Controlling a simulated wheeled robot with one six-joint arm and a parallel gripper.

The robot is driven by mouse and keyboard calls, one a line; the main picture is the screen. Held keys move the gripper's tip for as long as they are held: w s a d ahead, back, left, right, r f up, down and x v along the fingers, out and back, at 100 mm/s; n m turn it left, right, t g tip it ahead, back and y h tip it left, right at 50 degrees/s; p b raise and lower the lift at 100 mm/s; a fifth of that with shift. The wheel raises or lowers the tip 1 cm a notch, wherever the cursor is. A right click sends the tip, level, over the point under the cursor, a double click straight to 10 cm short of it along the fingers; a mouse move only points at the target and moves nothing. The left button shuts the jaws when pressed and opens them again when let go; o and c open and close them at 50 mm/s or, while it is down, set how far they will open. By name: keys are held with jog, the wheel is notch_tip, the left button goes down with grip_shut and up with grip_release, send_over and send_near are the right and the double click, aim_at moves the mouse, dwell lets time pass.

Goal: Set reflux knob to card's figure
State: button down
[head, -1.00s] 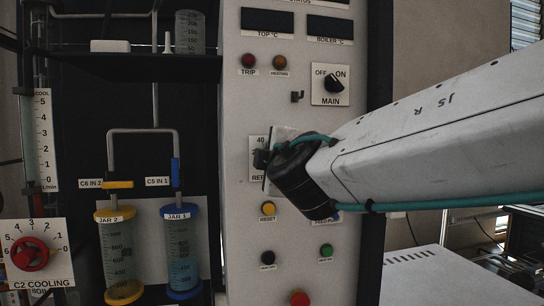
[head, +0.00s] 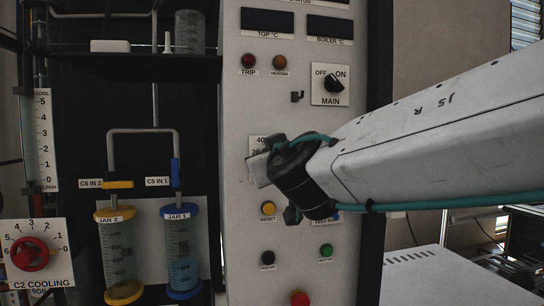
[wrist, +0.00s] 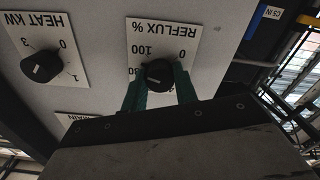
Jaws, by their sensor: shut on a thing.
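The black reflux knob (wrist: 158,75) sits on a white REFLUX % plate (wrist: 162,32), upside down in the wrist view. My gripper (wrist: 160,86) is shut on the knob, one teal finger on each side. The plate's 0 and 100 show; the 80 is partly covered by a finger, and other figures are hidden. I cannot clearly tell where the knob points. My gripper (head: 264,168) covers the knob there. I see no card that I can identify.
The HEAT kW knob (wrist: 42,67) is beside the reflux plate in the wrist view. The MAIN switch (head: 334,84) is above my wrist in the head view, and the yellow RESET button (head: 268,209) below. Jars (head: 183,250) and the C2 COOLING knob (head: 30,253) are left.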

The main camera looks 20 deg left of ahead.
jog(key=c, duration=1)
grip_release()
jog(key=shift+v, duration=3.5)
jog(key=shift+s, duration=0.1)
